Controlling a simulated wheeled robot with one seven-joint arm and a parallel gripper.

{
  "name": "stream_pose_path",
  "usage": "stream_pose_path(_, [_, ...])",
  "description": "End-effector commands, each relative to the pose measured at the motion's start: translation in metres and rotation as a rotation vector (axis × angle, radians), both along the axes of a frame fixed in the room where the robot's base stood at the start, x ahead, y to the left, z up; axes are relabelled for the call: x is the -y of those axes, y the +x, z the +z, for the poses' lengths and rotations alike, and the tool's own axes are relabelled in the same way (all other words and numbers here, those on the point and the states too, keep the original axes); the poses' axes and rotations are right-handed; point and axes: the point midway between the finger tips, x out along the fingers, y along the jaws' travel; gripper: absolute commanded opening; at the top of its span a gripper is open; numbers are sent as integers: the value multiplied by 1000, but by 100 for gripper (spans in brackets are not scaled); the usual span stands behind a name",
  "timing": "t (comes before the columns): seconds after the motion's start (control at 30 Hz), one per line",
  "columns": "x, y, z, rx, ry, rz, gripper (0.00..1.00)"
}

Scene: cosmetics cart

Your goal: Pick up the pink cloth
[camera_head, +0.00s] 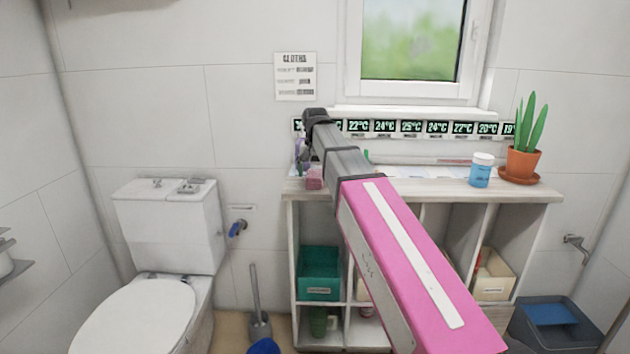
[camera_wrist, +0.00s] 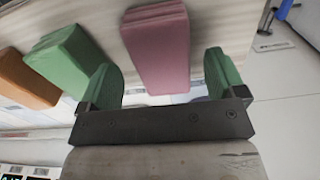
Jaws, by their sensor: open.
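The pink cloth (camera_wrist: 157,50) is a folded block on the shelf top. In the wrist view it lies between and beyond the two green fingertips of my gripper (camera_wrist: 162,80), with a gap to each side. My gripper is open and empty. In the head view a small pink patch of the cloth (camera_head: 314,178) shows at the left end of the shelf top, below my gripper (camera_head: 312,150). My arm hides much of the shelf top there.
A green cloth (camera_wrist: 68,58) and an orange cloth (camera_wrist: 25,78) lie left of the pink one in the wrist view. The wooden shelf (camera_head: 545,192) holds a blue bottle (camera_head: 481,172) and potted plant (camera_head: 523,160) at right. A toilet (camera_head: 165,235) stands at left.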

Motion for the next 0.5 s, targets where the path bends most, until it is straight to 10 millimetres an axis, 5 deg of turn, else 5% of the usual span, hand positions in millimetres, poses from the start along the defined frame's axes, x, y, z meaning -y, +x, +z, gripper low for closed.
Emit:
stream_pose_path(0.37, [0, 0, -16, 0, 0, 0, 89])
stream_pose_path(0.5, [0, 0, -16, 0, 0, 1, 47])
